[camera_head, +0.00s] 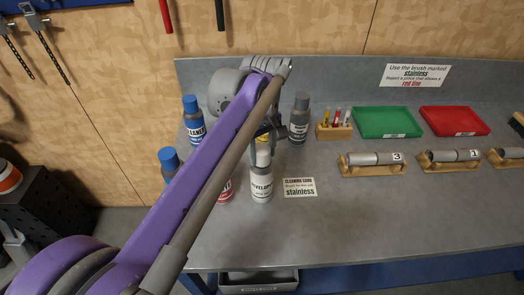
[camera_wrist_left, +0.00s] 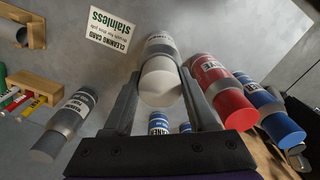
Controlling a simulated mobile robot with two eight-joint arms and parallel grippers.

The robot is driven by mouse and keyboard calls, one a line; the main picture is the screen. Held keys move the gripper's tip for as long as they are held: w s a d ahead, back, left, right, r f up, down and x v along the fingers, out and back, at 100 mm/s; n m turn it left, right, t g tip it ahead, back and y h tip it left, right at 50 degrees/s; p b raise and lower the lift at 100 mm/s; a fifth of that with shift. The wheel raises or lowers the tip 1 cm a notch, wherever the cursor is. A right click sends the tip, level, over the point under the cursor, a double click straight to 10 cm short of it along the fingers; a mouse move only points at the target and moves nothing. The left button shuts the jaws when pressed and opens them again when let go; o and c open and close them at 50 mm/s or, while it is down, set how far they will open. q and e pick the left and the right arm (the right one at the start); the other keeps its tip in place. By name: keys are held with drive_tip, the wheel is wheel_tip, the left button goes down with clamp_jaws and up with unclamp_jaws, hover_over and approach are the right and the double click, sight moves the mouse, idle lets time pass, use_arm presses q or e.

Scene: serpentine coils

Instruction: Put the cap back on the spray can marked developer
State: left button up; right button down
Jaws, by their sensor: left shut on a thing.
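The developer can (camera_head: 261,187) stands upright on the bench, its white label facing my head camera. A white cap (camera_wrist_left: 160,82) is between the fingers of my left gripper (camera_wrist_left: 161,92) in the left wrist view. In the head view the left gripper (camera_head: 264,146) is directly above the can and shut on the cap. The cap is in line with the can's top; I cannot tell whether it is fully seated. My arm and the fingers hide part of the cap. My right gripper is not in view.
A red can (camera_wrist_left: 222,92) and blue-capped cans (camera_head: 192,120) stand close to the left. A grey can (camera_head: 299,118) stands behind right. A cleaning card (camera_head: 299,187) lies right of the developer can. Trays (camera_head: 387,122) and pipe holders (camera_head: 373,170) are farther right; the front bench is clear.

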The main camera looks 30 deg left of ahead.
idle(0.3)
use_arm(q)
drive_tip(key=o, duration=1.5)
drive_tip(key=shift+r+p, duration=1.5)
drive_tip(key=shift+r, duration=1.35)
drive_tip(key=shift+r+p, duration=0.45)
drive_tip(key=shift+r, duration=0.5)
drive_tip(key=shift+w+f, duration=0.1)
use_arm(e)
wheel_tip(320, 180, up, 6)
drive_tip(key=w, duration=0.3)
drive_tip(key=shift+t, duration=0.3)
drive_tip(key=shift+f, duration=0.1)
